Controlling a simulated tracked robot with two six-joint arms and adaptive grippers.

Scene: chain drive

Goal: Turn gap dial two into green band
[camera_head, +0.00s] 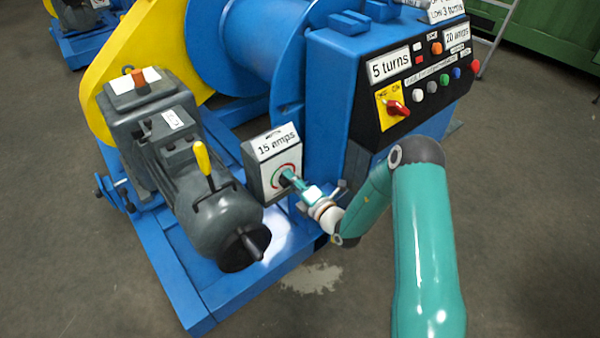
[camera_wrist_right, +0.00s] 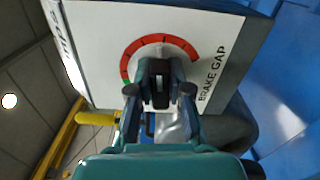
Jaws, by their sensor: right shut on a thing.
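The gap dial (camera_head: 287,174) sits on the front of a grey box under a "15 amps" label. In the right wrist view its face is white with a red arc (camera_wrist_right: 160,42) and a small green band (camera_wrist_right: 126,84) at one end, beside the words "BRAKE GAP". My right gripper (camera_head: 293,179) reaches the dial from the lower right. In the wrist view its fingers (camera_wrist_right: 160,95) are shut on the dark dial knob (camera_wrist_right: 159,75). My left gripper is not in view.
A grey motor with a yellow lever (camera_head: 203,165) stands left of the dial box. A blue cabinet (camera_head: 335,90) with a black control panel (camera_head: 425,85) and red switch is above right. Grey floor (camera_head: 520,220) is clear at right.

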